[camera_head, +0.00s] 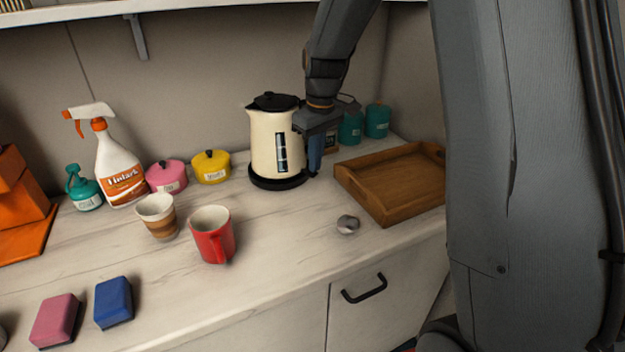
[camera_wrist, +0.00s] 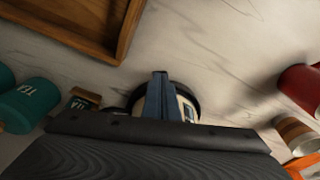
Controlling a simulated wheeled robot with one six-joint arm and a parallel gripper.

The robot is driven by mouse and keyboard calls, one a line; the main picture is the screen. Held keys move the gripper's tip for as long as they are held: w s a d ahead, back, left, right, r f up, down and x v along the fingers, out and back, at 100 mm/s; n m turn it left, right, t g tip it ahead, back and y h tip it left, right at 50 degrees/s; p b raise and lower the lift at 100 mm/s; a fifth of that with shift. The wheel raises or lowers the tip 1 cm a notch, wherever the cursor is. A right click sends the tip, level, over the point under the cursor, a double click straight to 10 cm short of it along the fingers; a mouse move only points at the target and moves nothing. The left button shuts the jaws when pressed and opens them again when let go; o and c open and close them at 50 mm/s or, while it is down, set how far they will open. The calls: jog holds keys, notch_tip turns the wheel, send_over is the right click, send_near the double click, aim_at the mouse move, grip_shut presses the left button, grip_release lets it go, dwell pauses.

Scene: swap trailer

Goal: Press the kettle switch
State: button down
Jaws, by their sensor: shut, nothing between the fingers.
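The cream kettle (camera_head: 270,140) with a black lid and black base stands upright at the back of the counter. In the wrist view only part of the kettle (camera_wrist: 184,104) shows behind my fingers. My gripper (camera_head: 314,160) points down along the kettle's right side, close to its handle side. In the wrist view my gripper (camera_wrist: 160,76) has its blue fingers together with nothing between them. The kettle switch is hidden behind my gripper, and I cannot tell whether the fingers touch it.
A wooden tray (camera_head: 352,188) stands right of the kettle. Teal canisters (camera_head: 377,121) are behind it. A red mug (camera_head: 213,240), a striped cup (camera_head: 158,218), a yellow pot (camera_head: 211,168) and a pink pot (camera_head: 166,178) stand left. A small metal object (camera_head: 348,224) lies in front. The front middle counter is clear.

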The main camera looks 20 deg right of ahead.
jog(key=shift+f, duration=0.35)
jog(key=shift+f+b, duration=0.35)
jog(key=shift+f, duration=0.45)
jog(key=shift+s+d+r+p, duration=0.35)
jog(key=shift+s+p, duration=0.2)
jog(key=shift+s, duration=0.05)
jog(key=shift+s+d+r+p, duration=0.3)
jog(key=shift+s+r+p, duration=0.05)
jog(key=shift+s+p, duration=0.25)
jog(key=shift+s, duration=0.2)
jog(key=shift+w+f, duration=0.1)
jog(key=shift+f, duration=0.05)
notch_tip(320, 180, up, 8)
jog(key=b, duration=0.1)
jog(key=shift+s+d, duration=0.25)
jog(key=shift+s, duration=0.1)
